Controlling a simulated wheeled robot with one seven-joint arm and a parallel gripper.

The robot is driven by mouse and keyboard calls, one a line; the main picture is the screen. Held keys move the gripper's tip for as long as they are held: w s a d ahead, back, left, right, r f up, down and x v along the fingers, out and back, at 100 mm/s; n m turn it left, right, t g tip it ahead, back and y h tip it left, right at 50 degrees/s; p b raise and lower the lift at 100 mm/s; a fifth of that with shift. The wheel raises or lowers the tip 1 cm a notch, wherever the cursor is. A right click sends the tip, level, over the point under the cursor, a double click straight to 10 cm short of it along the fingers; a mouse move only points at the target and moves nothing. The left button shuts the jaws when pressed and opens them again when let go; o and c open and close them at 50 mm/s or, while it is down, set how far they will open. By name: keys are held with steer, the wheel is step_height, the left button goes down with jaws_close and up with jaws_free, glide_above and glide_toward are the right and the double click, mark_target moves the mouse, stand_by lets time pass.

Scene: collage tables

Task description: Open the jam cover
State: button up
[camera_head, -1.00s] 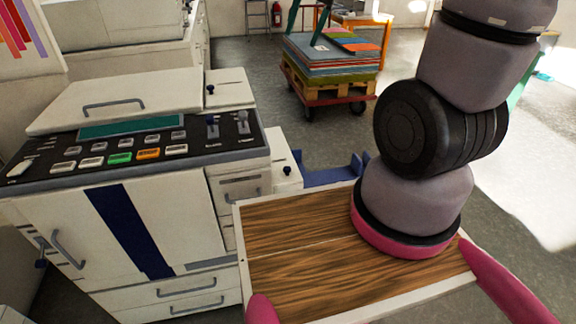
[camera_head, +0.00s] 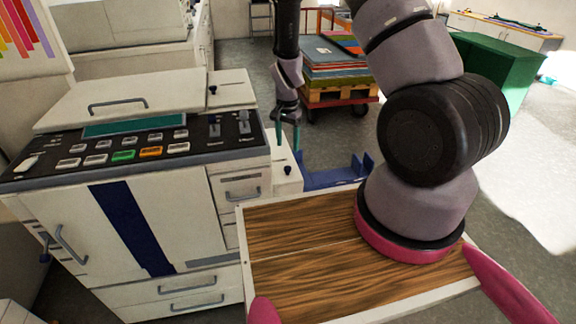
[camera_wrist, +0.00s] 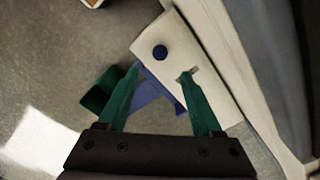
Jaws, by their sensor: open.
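The white copier (camera_head: 170,218) stands at the left in the head view. A low white side unit (camera_head: 287,184) on its right side has a dark knob (camera_head: 288,170) on top. No label shows which panel is the jam cover. My gripper (camera_head: 288,148) points down just above this unit, teal fingers apart and empty. In the wrist view, the dark blue knob (camera_wrist: 160,53) on the white panel (camera_wrist: 205,60) lies just beyond the gap of my gripper (camera_wrist: 161,73). The right fingertip overlaps a small slot in the panel; contact cannot be told.
A blue bracket (camera_head: 335,175) sits beside the side unit. Behind are a cart of coloured sheets (camera_head: 335,65) and a green box (camera_head: 500,68). The copier's top lid (camera_head: 130,98) and front door (camera_head: 58,232) have handles. Open floor lies right of the bracket.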

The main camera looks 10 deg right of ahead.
mark_target(287, 168)
step_height(287, 168, down, 10)
stand_by(0.4)
jaws_close()
stand_by(1.3)
